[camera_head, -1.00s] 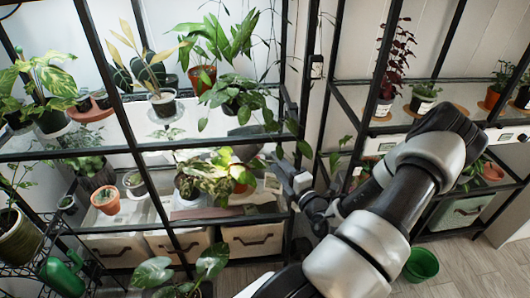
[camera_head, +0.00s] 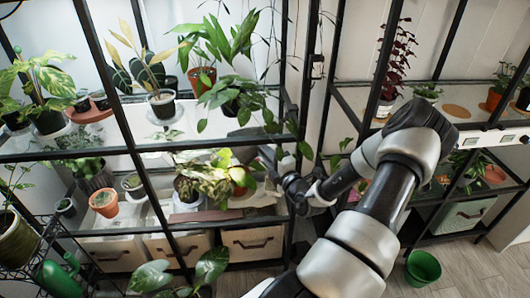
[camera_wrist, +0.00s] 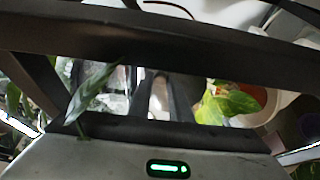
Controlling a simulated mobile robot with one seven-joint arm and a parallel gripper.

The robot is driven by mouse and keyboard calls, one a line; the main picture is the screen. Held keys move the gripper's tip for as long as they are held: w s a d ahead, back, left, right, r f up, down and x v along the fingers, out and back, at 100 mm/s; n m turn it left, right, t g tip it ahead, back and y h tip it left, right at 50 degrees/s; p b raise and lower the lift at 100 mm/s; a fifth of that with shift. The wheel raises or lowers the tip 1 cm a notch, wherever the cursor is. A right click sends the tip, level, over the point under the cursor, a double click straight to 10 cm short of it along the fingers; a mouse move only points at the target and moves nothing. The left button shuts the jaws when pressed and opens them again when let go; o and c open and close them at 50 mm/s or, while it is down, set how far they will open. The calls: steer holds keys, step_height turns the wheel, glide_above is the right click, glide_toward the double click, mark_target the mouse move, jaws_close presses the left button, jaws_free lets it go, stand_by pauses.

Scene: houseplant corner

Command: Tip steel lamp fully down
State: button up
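My gripper (camera_head: 281,163) is at the right end of the left shelf unit, just below the middle shelf, beside the lit plants. Its fingertips are partly hidden by leaves and the shelf post. A dark grey shape (camera_head: 246,132) behind the shelf edge, left of my gripper, may be part of the steel lamp, but I cannot tell for sure. Bright light falls on the plants below it. In the wrist view, dark bars cross in front of the pale body with a green light, and I cannot make out what lies between the fingers.
A leafy plant (camera_head: 215,180) stands close left of my gripper. A black shelf post (camera_head: 303,110) is close to my wrist. An orange pot (camera_head: 104,203) is on the left lower shelf. A green bucket (camera_head: 423,267) stands on the floor at the right.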

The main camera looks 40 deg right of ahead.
jaws_close()
steer(key=shift+s+d+f+n+g+p, duration=0.25)
steer(key=shift+d+f+n+g+p, duration=0.15)
steer(key=shift+n+p, duration=0.55)
steer(key=shift+s+d+f+n+g+p, duration=0.4)
steer(key=shift+n+p, duration=0.4)
steer(key=shift+p, duration=0.25)
steer(key=shift+s+d+f+n+g+p, duration=0.15)
steer(key=shift+d+f+n+g+p, duration=0.25)
steer(key=shift+n+p, duration=0.55)
steer(key=shift+d, duration=0.1)
steer(key=o, duration=0.7)
jaws_free()
steer(key=shift+o, duration=0.2)
